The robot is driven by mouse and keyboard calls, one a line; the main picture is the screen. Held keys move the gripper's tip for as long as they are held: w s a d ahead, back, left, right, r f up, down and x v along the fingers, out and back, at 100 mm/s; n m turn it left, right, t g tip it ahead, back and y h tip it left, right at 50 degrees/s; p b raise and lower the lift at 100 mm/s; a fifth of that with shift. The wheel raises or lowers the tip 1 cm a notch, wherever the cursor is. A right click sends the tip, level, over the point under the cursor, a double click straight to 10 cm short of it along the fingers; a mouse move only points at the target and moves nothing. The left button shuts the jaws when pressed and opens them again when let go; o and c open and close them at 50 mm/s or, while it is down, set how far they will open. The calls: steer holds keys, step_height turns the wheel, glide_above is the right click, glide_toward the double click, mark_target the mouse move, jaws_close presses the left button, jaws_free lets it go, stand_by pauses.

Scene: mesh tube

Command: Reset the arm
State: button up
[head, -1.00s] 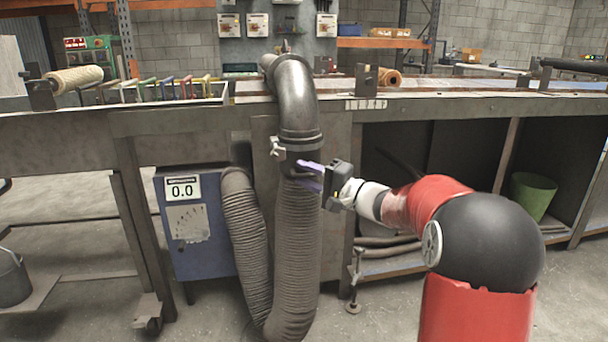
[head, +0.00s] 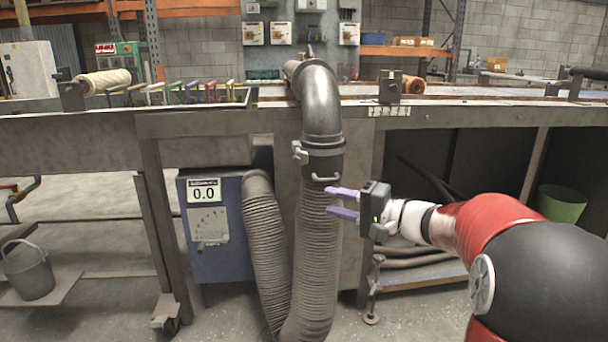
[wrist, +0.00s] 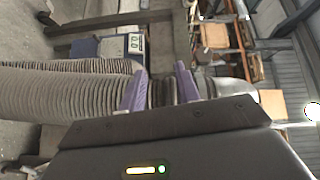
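My gripper (head: 334,201) is open and empty, its two purple fingers parallel with a gap between them. In the head view its fingertips overlap the right side of the hose's upper end. The grey ribbed hose (head: 311,265) runs up to a dark cuff with a small handle (head: 326,178), beneath the metal elbow pipe (head: 322,100). A clamp lever (head: 299,153) sits at the joint's left. In the wrist view the hose (wrist: 60,98) lies sideways beyond the fingers, and its dark end shows between them. I cannot tell the exact distance from fingers to hose.
A blue box (head: 217,245) with a display reading 0.0 stands left of the hose. The long workbench (head: 215,123) spans the scene. A grey bucket (head: 29,270) is at lower left, and a green bin (head: 562,204) under the bench at right.

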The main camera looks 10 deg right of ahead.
steer(key=s+a+f+n+g+h, duration=0.2)
steer(key=s+a+f+n+g, duration=0.15)
steer(key=s+a, duration=0.5)
steer(key=s+d+f+n+g+h, duration=0.1)
steer(key=s+f+g+h, duration=0.15)
steer(key=s, duration=0.45)
steer(key=s+f+g+h, duration=0.1)
steer(key=s+f+h, duration=0.25)
steer(key=s, duration=0.35)
steer(key=s+d+f+n+t+h, duration=0.1)
steer(key=s+d+f+n+h, duration=0.1)
steer(key=s+d+h, duration=0.3)
steer(key=shift+s+d+t+h, duration=0.3)
steer(key=shift+s+d, duration=0.75)
steer(key=shift+s, duration=0.15)
steer(key=shift+o, duration=0.3)
